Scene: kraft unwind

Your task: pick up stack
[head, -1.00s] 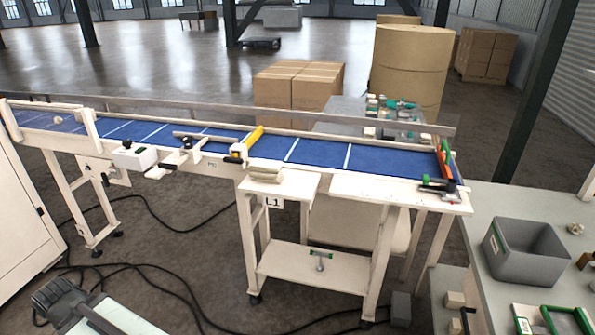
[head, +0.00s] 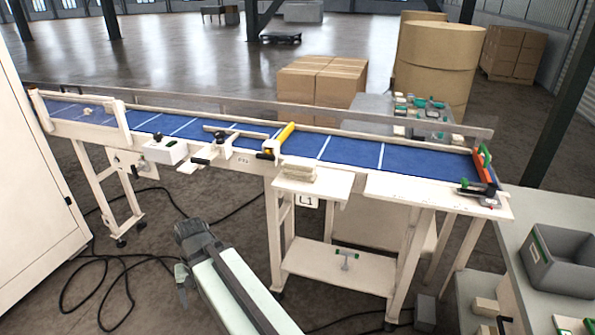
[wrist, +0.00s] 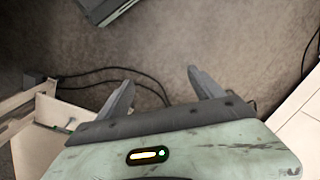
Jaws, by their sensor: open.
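A small stack (head: 297,171) of flat beige pieces lies on the cream side shelf (head: 318,185) at the front of the blue conveyor in the head view. My gripper (wrist: 158,88) is open and empty in the wrist view, with its two dark fingers spread apart over the brown floor. In the head view my arm reaches in from the bottom, its dark end to the left of and below the stack, well apart from it. The stack cannot be made out in the wrist view.
The blue conveyor (head: 345,149) runs across the head view, with a yellow bar (head: 285,137) over it. A grey bin (head: 562,262) stands on the right-hand table. Black cables (head: 118,285) lie on the open floor.

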